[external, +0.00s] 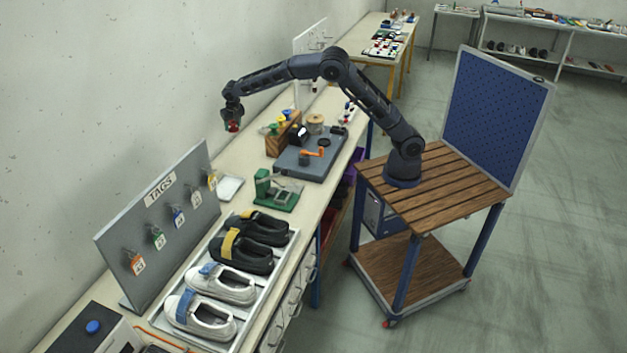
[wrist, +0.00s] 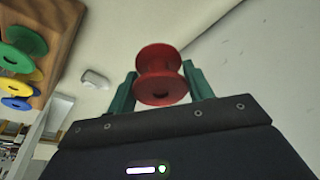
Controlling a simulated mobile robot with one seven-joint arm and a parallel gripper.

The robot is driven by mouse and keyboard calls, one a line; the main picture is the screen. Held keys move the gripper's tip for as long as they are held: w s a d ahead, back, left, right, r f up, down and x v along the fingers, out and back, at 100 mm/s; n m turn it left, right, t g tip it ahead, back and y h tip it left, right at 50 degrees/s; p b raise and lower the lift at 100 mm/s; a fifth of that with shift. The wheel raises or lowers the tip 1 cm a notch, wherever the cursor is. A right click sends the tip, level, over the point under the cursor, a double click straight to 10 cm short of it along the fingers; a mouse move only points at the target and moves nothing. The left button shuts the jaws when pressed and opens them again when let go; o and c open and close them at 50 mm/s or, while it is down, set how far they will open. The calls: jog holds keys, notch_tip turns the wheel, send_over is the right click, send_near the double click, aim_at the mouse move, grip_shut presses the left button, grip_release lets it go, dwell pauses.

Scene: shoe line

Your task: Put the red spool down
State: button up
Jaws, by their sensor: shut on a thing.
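The red spool (wrist: 160,75) is held between the two green fingers of my gripper (wrist: 160,88) in the wrist view. In the external view the red spool (external: 233,126) shows small below my gripper (external: 232,116), above the back part of the bench near the wall. The spool looks clear of the bench top. A wooden spool rack (external: 284,134) stands to the right of my gripper; in the wrist view the rack (wrist: 62,35) holds a green spool (wrist: 22,45), a yellow spool (wrist: 16,82) and a blue spool (wrist: 17,103).
The bench (external: 235,160) has bare top below my gripper. A grey board (external: 310,158) with an orange-handled tool lies beside the rack.

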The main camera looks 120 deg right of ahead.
aim_at(238, 161)
notch_tip(238, 161, down, 20)
jog(key=shift+r, duration=0.15)
dwell(0.5)
jog(key=o, duration=1)
jog(key=shift+c, duration=0.2)
